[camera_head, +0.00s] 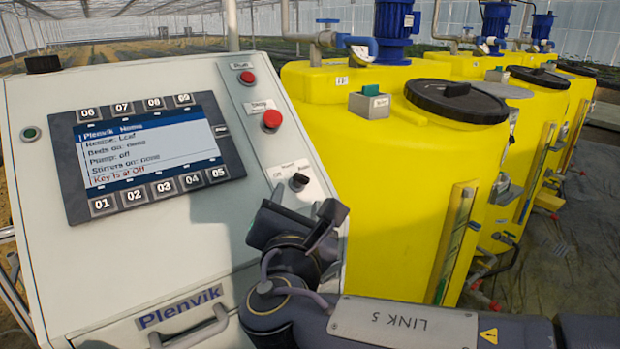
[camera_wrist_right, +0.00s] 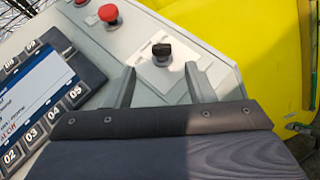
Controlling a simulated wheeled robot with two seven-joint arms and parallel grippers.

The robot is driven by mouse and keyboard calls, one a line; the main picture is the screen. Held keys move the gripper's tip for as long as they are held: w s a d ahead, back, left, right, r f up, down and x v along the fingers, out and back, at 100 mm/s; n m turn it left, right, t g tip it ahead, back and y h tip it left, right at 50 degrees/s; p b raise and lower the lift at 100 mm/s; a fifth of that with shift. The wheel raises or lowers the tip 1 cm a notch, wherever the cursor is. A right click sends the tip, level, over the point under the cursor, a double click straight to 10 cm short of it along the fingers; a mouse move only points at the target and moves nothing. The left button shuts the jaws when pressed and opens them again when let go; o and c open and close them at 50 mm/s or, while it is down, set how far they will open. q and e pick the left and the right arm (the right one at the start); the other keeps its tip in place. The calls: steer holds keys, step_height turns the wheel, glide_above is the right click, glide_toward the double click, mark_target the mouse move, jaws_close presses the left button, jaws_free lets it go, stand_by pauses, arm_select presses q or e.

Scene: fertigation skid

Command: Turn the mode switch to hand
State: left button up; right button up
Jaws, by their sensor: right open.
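The mode switch (camera_head: 299,182) is a small black knob on a pale label plate at the right side of the grey control panel. Its label is partly readable, with "Off" at its left; the rest is too small or hidden. In the right wrist view the knob (camera_wrist_right: 161,50) stands ahead of and between my fingers. My right gripper (camera_head: 300,222) is just below the knob in the head view, open and apart from it. The gripper's fingertips (camera_wrist_right: 161,78) show on either side below the knob. The panel screen (camera_head: 150,150) reads "Key is at Off" in red. My left gripper is not in view.
Above the switch sit two red buttons (camera_head: 272,119) on the panel. Several yellow tanks (camera_head: 390,150) stand to the right, close behind the panel edge. A drawer-like handle (camera_head: 190,330) sticks out low on the cabinet front.

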mark_target(301, 180)
steer(key=w, duration=0.2)
steer(key=w+p, duration=0.1)
steer(key=w, duration=0.4)
steer(key=shift+w+d, duration=0.25)
steer(key=shift+d, duration=0.05)
steer(key=c, duration=1)
